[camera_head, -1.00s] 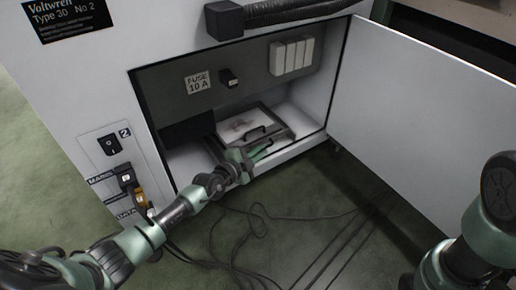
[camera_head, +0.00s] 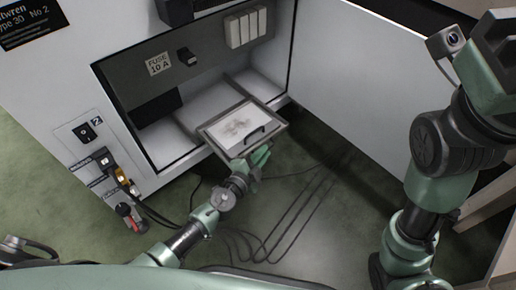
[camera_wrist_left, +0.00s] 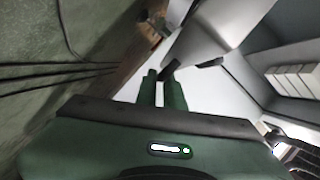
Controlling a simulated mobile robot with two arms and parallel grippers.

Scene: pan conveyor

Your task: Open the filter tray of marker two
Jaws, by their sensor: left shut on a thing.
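The filter tray (camera_head: 222,147) is a dark-rimmed tray with a white, brown-stained sheet and a small black handle (camera_head: 262,132) on it. In the head view it sticks out of the lower front of the open cabinet over the floor. My left gripper (camera_head: 257,156) is at the tray's front edge, shut on it; the exact contact is partly hidden. In the left wrist view the two green fingers (camera_wrist_left: 162,88) are close together with a dark bar at their tips. My right arm stands at the right of the head view; its fingers are outside the frame.
The cabinet door (camera_head: 345,85) stands open at the right. A fuse label (camera_head: 158,64), a black knob (camera_head: 187,57) and white modules (camera_head: 245,28) are above the tray. A switch (camera_head: 85,132) and plugs (camera_head: 118,178) are at the left. Cables (camera_head: 290,225) lie on the floor.

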